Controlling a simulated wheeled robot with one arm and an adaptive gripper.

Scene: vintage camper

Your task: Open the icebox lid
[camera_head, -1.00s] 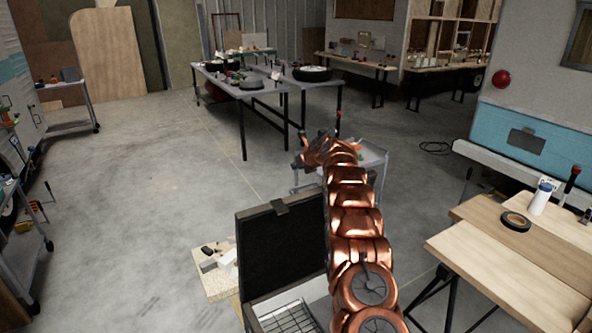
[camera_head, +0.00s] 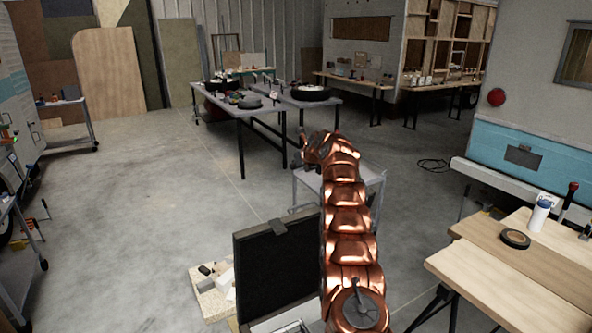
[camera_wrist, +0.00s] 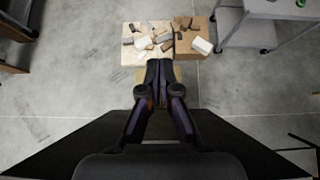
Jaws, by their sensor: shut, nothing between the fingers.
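The icebox lid (camera_head: 276,262) is a dark panel with a pale rim and a small grey latch (camera_head: 278,226) on its top edge. It stands raised, roughly upright, at the bottom middle of the head view. A strip of the icebox (camera_head: 290,326) shows below it, cut off by the frame. My copper arm covers the lid's right side. My gripper (camera_head: 304,153) is at the arm's far end, above and beyond the lid. In the wrist view my gripper (camera_wrist: 159,64) is shut and empty. A dark panel, probably the lid (camera_wrist: 85,145), spreads behind the fingers there.
A low board with blocks (camera_head: 212,284) lies left of the lid. A grey cart (camera_head: 372,180) stands beyond my arm. A wooden worktable (camera_head: 480,285) with a tape roll (camera_head: 515,239) and a white bottle (camera_head: 540,214) is at right. Open floor (camera_head: 140,200) lies left.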

